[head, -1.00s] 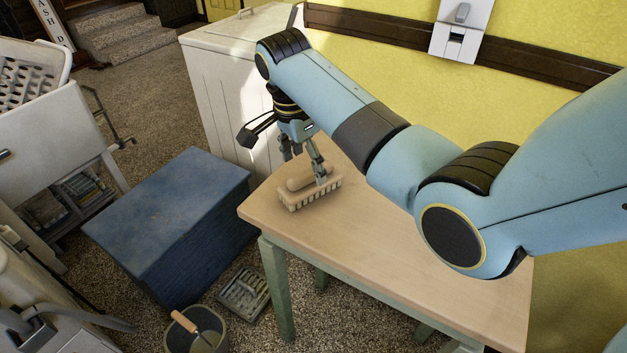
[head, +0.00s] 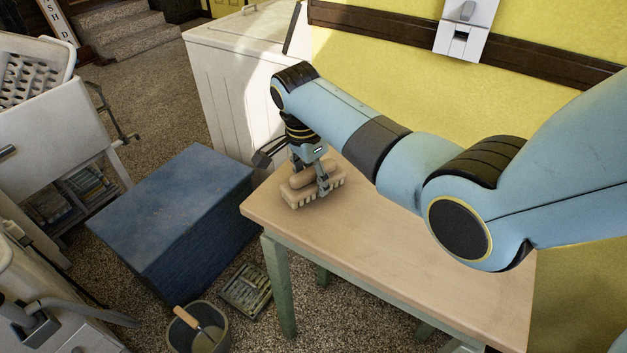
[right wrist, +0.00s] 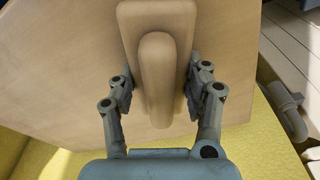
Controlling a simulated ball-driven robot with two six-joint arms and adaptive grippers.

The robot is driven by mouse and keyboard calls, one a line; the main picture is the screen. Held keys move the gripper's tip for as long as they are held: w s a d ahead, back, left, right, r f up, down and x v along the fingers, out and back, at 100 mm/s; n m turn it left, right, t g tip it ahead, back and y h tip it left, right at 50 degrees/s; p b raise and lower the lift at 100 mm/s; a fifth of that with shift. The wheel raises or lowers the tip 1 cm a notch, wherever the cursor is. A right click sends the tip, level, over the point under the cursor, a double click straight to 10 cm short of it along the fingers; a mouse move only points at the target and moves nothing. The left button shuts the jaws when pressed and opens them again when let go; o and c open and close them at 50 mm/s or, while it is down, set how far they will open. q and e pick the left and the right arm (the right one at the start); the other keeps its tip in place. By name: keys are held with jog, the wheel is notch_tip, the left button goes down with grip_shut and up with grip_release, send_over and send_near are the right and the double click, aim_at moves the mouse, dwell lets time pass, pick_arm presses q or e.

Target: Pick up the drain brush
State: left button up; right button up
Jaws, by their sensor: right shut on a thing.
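The drain brush (head: 297,199) is a tan block with a rounded grip on top and pale bristles below. It sits near the left end of the wooden table (head: 420,255). My right gripper (head: 311,178) comes down over it from above. In the right wrist view the brush (right wrist: 156,70) lies between the two fingers of the right gripper (right wrist: 160,88), which are shut on its sides. The bristles look to be on or very close to the tabletop; I cannot tell which. My left gripper is not in view.
A blue chest (head: 175,215) stands left of the table. A bucket (head: 190,338) with a wooden-handled tool and a grey tray (head: 246,290) are on the floor. A white cabinet (head: 235,85) and the yellow wall (head: 385,70) are behind. The table's right part is clear.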

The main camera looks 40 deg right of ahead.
jog(key=c, duration=0.6)
jog(key=shift+c, duration=0.2)
jog(key=shift+r, duration=0.15)
jog(key=shift+r, duration=0.3)
jog(key=r, duration=0.3)
jog(key=shift+s+d+r, duration=0.1)
jog(key=shift+s+r, duration=0.25)
jog(key=shift+s, duration=0.05)
jog(key=s+d+r, duration=0.1)
jog(key=s+r, duration=0.5)
jog(key=s, duration=0.4)
jog(key=shift+s+d+r+p, duration=0.25)
jog(key=shift+s+d+p, duration=0.1)
